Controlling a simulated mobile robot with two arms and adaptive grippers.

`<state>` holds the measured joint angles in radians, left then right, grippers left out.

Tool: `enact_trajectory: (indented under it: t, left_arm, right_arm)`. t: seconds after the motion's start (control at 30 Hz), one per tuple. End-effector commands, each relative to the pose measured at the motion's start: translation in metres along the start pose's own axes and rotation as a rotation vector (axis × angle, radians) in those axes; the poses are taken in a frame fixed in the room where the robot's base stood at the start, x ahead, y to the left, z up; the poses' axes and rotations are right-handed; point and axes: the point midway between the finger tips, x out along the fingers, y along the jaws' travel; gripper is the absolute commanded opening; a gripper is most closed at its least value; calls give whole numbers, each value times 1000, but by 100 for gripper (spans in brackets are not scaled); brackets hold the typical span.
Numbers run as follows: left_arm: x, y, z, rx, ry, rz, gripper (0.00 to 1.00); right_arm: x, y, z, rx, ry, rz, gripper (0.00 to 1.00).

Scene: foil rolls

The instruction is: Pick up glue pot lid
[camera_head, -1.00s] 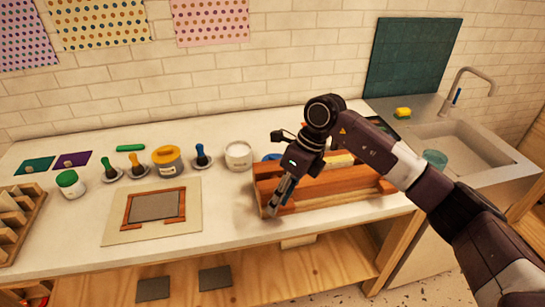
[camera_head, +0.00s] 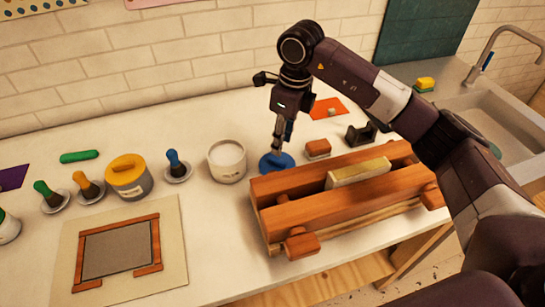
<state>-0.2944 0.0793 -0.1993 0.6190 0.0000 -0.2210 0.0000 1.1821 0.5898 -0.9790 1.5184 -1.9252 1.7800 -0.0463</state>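The glue pot lid appears to be the round blue lid (camera_head: 267,165) lying on the counter behind the wooden press and right of the white pot. The white pot (camera_head: 227,163) stands uncovered with pale contents. My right gripper (camera_head: 280,148) points down over the blue lid, its fingertips at or just above the lid's middle. The fingers look close together; whether they grip anything is not clear. My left gripper is not in view.
The wooden press (camera_head: 340,207) stands close in front of the lid. A wood-topped brush or block (camera_head: 317,149), a dark holder (camera_head: 361,134) and an orange sheet (camera_head: 328,107) lie to the right. A yellow-lidded jar (camera_head: 128,177) and a blue-handled tool (camera_head: 175,164) stand left.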

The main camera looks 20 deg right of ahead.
Motion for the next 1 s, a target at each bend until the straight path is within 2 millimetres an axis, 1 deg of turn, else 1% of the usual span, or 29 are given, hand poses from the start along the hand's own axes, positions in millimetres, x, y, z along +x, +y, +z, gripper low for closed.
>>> enact_trajectory:
  t: [0.03, 0.1, 0.17, 0.33, 0.43, 0.5, 0.6, 0.7, 0.87, 0.97, 1.0]
  left_arm:
    - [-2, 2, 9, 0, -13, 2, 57]
    - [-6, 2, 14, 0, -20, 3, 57]
    - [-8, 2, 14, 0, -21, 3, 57]
    - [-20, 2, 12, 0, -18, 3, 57]
    - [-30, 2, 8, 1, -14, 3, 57]
    - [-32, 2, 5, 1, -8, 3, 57]
    - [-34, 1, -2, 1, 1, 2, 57]
    - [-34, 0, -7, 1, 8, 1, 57]
    - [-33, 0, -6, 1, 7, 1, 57]
    - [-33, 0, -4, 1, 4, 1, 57]
    - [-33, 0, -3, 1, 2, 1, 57]
  right_arm:
    - [4, 1, 0, 0, 3, 3, 32]
    - [11, 1, 0, 1, 3, 3, 32]
    - [18, 1, 0, 1, 4, 3, 32]
    - [35, -1, 2, 1, 4, 4, 32]
    - [49, -3, 5, 0, 3, 5, 32]
    - [61, -4, 5, 1, 4, 4, 32]
    - [71, -4, 4, 0, 2, 3, 32]
    - [75, -5, 5, -1, 0, 1, 32]
    - [76, -5, 5, -1, 0, 1, 32]
    - [76, -5, 5, -1, 0, 1, 23]
    - [76, -5, 5, -1, 0, 1, 19]
